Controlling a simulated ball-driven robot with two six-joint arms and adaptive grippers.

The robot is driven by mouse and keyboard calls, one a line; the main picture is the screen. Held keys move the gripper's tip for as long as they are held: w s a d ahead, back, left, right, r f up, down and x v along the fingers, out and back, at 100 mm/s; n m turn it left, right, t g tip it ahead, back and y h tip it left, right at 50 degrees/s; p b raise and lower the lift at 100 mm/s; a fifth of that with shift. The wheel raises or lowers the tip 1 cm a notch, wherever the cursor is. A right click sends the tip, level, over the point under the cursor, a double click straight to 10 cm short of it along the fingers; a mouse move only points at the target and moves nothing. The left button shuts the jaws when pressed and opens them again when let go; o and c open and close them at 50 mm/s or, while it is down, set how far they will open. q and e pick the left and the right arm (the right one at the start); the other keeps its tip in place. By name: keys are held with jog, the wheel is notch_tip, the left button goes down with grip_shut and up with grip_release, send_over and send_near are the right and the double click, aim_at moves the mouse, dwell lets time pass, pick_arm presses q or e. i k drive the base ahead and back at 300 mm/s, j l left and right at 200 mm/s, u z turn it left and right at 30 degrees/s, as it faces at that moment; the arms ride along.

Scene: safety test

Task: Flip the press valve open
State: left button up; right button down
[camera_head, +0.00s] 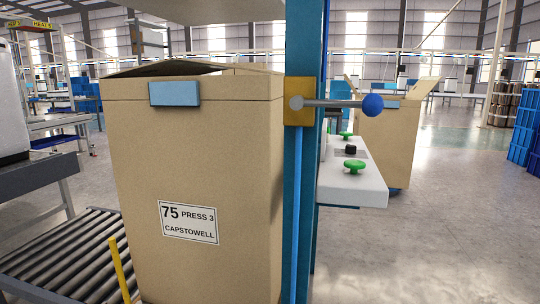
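The press valve is a grey lever (335,103) with a blue ball knob (372,105) at its right end. The lever lies about level and sticks out to the right from a yellow block (299,101). The block is fixed to a tall blue post (305,210). Neither of my grippers shows in the head view.
A large cardboard box (130,170) labelled "75 PRESS 3 CAPSTOWELL" stands just left of the post. A white panel (352,188) with green buttons (355,166) juts out right, below the lever. A roller conveyor (65,260) lies lower left; open floor (450,240) is at right.

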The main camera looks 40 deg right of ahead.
aim_at(372, 105)
jog(key=l+z, duration=0.15)
jog(key=z, duration=1.5)
jog(key=i+j, duration=0.05)
jog(key=j, duration=0.05)
